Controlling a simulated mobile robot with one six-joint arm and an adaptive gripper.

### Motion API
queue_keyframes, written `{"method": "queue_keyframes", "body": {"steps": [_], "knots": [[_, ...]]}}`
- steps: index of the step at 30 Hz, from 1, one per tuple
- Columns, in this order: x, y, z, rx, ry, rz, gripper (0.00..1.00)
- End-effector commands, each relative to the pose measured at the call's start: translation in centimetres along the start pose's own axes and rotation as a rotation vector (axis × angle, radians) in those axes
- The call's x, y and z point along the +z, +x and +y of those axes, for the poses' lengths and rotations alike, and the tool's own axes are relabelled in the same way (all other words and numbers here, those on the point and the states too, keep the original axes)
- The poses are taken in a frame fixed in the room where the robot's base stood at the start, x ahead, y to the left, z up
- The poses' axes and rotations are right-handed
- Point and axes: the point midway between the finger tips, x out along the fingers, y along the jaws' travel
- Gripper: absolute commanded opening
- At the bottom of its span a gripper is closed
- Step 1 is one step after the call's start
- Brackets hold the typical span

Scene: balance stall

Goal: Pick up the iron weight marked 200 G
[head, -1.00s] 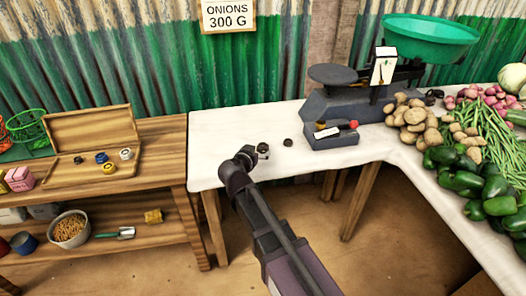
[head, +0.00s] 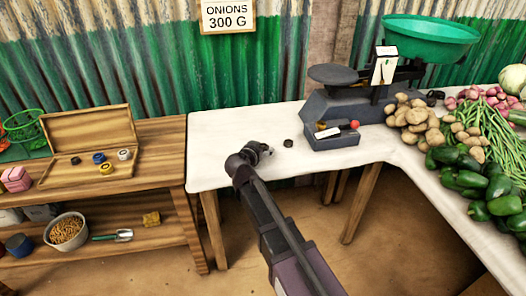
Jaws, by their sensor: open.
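A small dark round weight (head: 288,143) lies on the white tabletop (head: 222,128), near its middle. Its marking is too small to read, so I cannot tell whether it is the 200 G one. My gripper (head: 266,153) is open, low over the table, just left of and nearer than this weight, with a small gap between them in the picture. My own wrist hides part of the gripper. A wooden case (head: 84,131) on the left bench holds several small dark, blue, yellow and pale pieces, their marks unreadable.
A balance scale (head: 345,104) with a green pan (head: 431,37) stands at the back right. A grey box (head: 331,141) with small items is in front of it. Potatoes (head: 413,115) and green peppers (head: 476,180) fill the right. The white table's left part is clear.

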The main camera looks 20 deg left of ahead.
Motion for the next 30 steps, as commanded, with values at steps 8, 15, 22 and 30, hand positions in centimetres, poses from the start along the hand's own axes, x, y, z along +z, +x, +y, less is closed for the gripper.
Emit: {"method": "queue_keyframes", "body": {"steps": [8,15,22,30], "knots": [[0.0,1.7,0.0,-0.001,0.001,0.0,0.97],[-0.02,1.65,0.04,-0.001,0.001,0.0,0.97],[-0.03,1.66,0.04,0.0,0.001,0.0,0.97],[-0.04,1.7,0.16,0.001,0.001,0.0,0.26]]}}
